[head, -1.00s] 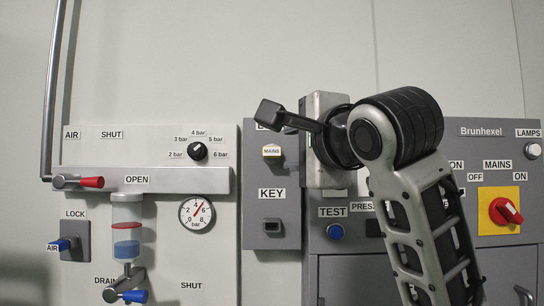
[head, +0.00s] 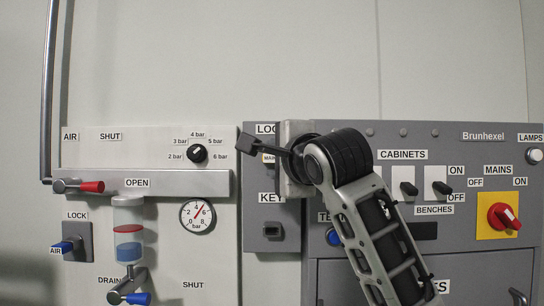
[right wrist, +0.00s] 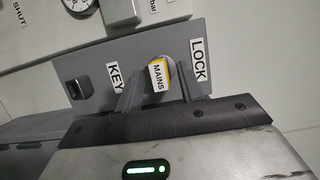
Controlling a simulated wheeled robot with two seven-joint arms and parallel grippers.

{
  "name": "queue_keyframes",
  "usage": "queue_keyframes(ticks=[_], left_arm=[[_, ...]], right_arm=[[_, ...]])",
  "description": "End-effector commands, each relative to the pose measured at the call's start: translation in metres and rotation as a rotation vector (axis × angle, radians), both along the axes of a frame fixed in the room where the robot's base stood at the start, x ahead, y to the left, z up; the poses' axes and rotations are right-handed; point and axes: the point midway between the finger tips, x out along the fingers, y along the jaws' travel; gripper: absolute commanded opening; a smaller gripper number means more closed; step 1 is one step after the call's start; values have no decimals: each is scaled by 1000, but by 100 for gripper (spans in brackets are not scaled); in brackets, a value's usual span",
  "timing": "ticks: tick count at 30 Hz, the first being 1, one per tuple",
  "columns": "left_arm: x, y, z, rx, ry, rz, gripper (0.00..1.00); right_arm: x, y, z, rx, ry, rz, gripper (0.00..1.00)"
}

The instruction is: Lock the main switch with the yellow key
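The yellow key (right wrist: 158,76), with a white MAINS tag, sits in the lock panel (right wrist: 215,60) beside the LOCK label. My left gripper is not in view.
The KEY socket (head: 272,231) is lower on the same panel. To the left is the air panel with a red-handled valve (head: 78,186) and a gauge (head: 196,215). To the right, the grey cabinet carries two black switches (head: 408,189). My right forearm covers part of its front.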

Motion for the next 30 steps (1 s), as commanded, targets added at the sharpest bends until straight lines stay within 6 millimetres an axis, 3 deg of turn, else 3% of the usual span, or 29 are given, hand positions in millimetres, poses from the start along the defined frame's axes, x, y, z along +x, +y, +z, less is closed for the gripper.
queue_keyframes(ticks=[2, 6, 13, 24, 30], left_arm=[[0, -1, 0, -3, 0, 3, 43], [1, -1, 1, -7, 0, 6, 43], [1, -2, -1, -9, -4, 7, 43], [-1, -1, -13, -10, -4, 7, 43], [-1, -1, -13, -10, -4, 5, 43]], right_arm=[[0, 0, 0, 0, 0, 0, 38], [0, 0, 0, 0, 0, 0, 0], [-1, 1, -2, 35, 1, 3, 0], [-1, 2, -5, 369, 4, 4, 0], [0, 1, -3, 404, 2, 1, 0]])
